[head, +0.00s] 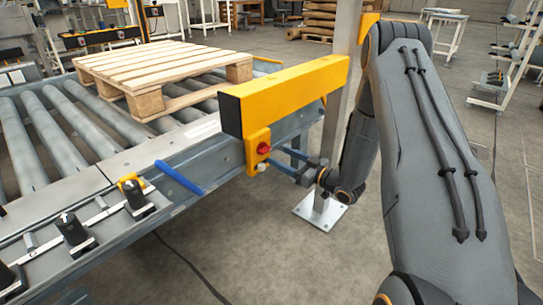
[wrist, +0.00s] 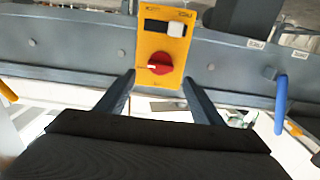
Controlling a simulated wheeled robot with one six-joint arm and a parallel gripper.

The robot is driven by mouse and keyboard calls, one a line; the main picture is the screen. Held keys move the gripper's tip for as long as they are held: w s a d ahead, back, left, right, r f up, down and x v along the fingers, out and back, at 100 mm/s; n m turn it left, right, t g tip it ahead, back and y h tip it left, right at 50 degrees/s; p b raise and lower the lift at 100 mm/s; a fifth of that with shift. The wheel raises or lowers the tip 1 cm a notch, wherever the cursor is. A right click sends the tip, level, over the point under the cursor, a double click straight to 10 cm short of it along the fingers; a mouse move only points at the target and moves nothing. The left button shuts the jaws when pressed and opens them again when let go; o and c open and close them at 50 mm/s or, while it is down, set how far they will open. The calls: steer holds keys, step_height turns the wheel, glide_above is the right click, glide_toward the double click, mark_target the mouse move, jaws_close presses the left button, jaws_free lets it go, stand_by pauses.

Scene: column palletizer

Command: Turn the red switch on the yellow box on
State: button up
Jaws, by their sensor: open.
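The yellow box (head: 257,151) is fixed to the side of the conveyor frame, below a large yellow beam. The red switch (head: 264,148) is a round knob on its face. In the wrist view the yellow box (wrist: 176,22) shows a white button above the red switch (wrist: 160,64), whose white mark points left. My gripper (wrist: 158,82) is open, with one finger on each side of the switch and nothing between them. In the head view my gripper (head: 277,171) is just in front of the box, partly hidden by my wrist.
A wooden pallet (head: 160,66) lies on the roller conveyor (head: 60,130). A yellow beam (head: 290,92) on a metal post (head: 344,90) stands close to my arm. A blue handle (head: 180,177) sticks out from the conveyor frame. Open floor lies in front.

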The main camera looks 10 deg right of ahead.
mark_target(268, 150)
steer(key=b+x, duration=0.1)
steer(key=x, duration=0.4)
steer(key=shift+w+a, duration=0.25)
steer(key=shift+w, duration=0.1)
steer(key=shift+c, duration=0.4)
steer(key=c, duration=1)
steer(key=shift+o, duration=0.2)
